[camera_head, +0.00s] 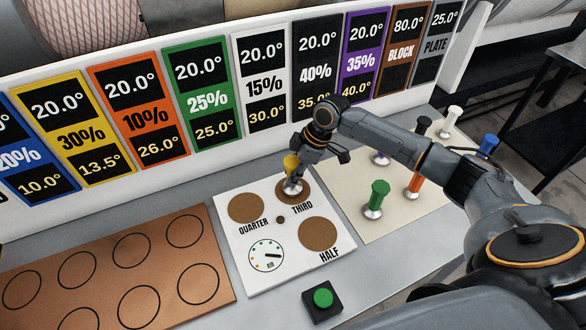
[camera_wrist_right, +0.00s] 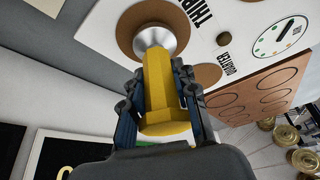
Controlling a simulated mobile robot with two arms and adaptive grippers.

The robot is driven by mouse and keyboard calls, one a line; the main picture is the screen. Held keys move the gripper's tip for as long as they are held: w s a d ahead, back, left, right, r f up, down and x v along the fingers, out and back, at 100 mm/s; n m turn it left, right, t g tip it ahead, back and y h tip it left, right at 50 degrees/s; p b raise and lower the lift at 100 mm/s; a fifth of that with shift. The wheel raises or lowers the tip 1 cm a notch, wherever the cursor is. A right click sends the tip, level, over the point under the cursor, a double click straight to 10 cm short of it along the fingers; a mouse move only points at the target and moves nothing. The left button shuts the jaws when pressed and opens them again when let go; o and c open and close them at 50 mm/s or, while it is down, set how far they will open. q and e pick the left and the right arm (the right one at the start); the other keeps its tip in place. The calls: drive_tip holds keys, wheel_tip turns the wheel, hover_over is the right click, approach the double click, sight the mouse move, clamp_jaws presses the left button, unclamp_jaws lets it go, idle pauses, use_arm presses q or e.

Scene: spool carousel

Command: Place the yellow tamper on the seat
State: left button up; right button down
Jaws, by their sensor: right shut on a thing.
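The yellow tamper (camera_head: 291,163) has a silver base and stands roughly upright at the brown round seat marked THIRD (camera_head: 307,193) on the white board. My right gripper (camera_head: 300,162) is shut on its yellow handle. In the right wrist view, the tamper (camera_wrist_right: 158,85) sits between the two fingers of my right gripper (camera_wrist_right: 157,92). Its silver base lies over the brown seat (camera_wrist_right: 127,30). I cannot tell whether the base touches the seat. My left gripper is not in view.
The white board (camera_head: 228,240) also has brown seats marked QUARTER (camera_head: 246,208) and HALF (camera_head: 317,234), and a dial (camera_head: 266,255). Green (camera_head: 376,198) and orange (camera_head: 414,180) tampers stand on a cream board to the right. A green button (camera_head: 323,298) is in front.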

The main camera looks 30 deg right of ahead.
drive_tip(key=shift+f, duration=0.2)
drive_tip(key=c, duration=1)
unclamp_jaws()
drive_tip(key=b+v, duration=0.2)
drive_tip(key=v, duration=1)
drive_tip(key=shift+r+b, duration=0.15)
drive_tip(key=shift+b, duration=0.15)
